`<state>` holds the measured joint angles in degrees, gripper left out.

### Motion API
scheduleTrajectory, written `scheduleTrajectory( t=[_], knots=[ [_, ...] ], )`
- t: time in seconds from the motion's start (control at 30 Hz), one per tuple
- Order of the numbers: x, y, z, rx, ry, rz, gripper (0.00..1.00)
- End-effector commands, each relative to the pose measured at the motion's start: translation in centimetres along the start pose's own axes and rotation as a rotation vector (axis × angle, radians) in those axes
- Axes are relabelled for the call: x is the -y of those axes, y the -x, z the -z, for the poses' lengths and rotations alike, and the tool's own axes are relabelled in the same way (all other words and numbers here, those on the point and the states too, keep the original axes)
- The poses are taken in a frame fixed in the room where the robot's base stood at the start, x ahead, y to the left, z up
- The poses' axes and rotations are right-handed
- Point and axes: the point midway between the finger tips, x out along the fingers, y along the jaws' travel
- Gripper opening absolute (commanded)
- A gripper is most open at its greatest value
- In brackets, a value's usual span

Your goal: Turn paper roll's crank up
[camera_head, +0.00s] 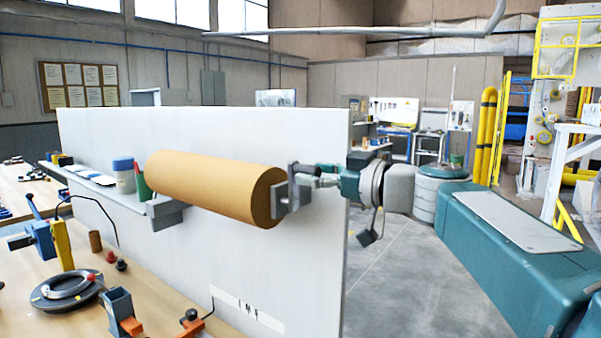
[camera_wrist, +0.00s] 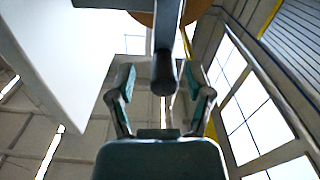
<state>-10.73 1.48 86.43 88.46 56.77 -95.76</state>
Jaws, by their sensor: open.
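The brown paper roll (camera_head: 205,186) lies horizontally along the upper part of a white panel, held by grey brackets. A grey crank (camera_head: 293,190) sits at its right end. My gripper (camera_head: 308,175) reaches to the crank from the right in the head view. In the wrist view, the dark round crank handle (camera_wrist: 163,75) stands between the two fingers of my open gripper (camera_wrist: 160,82), with a gap visible on each side. The roll's end (camera_wrist: 185,12) shows at the top edge there. The handle is mostly hidden by the fingers in the head view.
The white panel (camera_head: 250,140) stands just behind the roll and ends left of my wrist. A wooden workbench (camera_head: 150,280) with tools is below. Open floor (camera_head: 430,290) lies to the right.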

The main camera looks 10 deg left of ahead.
Motion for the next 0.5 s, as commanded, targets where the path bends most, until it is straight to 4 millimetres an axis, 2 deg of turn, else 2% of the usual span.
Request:
scheduleTrajectory(
  t=[0.1, 0.3, 0.5],
  knots=[
    [-0.1, 2.8, 0.0, 0.0, 0.001, -0.006, 0.66],
    [-0.2, 6.5, -0.2, 0.002, -0.001, -0.006, 0.66],
    [-0.1, 8.3, -0.2, 0.003, -0.001, -0.003, 0.66]
  ],
)
